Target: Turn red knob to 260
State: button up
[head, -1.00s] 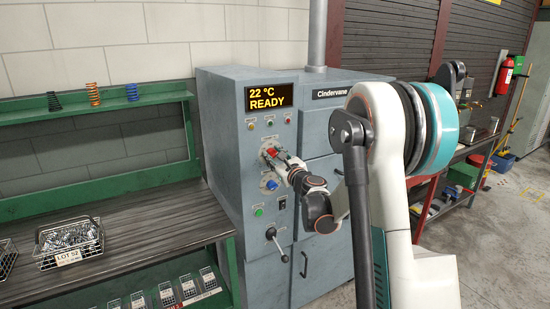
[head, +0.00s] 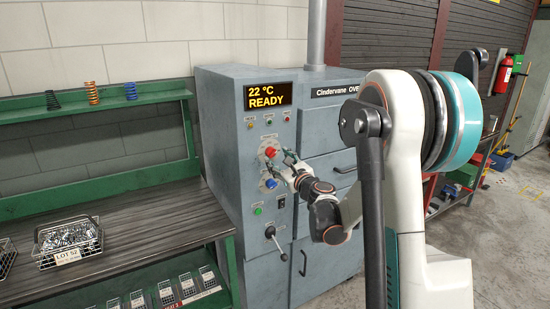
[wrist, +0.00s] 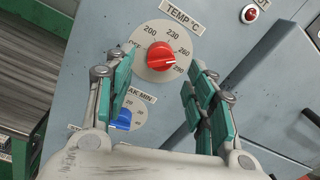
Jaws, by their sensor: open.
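The red knob (head: 270,152) is on the grey oven's front panel, above the blue knob (head: 271,183). In the wrist view, the red knob (wrist: 160,57) sits on a round dial plate (wrist: 143,64) under a "TEMP °C" label, with marks 200, 230, 260 and 290. A pale line on it seems to point right, toward the 260 side; the exact setting is hard to read. My gripper (wrist: 164,75) is open and empty, its green-padded fingers spread either side below the knob, apart from it. In the head view, my gripper (head: 280,166) is just off the panel.
The oven display (head: 267,95) reads "22 °C READY". The blue knob (wrist: 121,120) is partly hidden behind my left finger. A black-knobbed lever (head: 270,232) projects lower on the panel. A green workbench (head: 150,225) with a wire basket (head: 70,243) stands to the left.

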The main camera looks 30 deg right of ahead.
jog(key=s, duration=0.7)
jog(key=shift+s+f, duration=0.15)
jog(key=shift+s, duration=0.2)
jog(key=shift+a, duration=0.2)
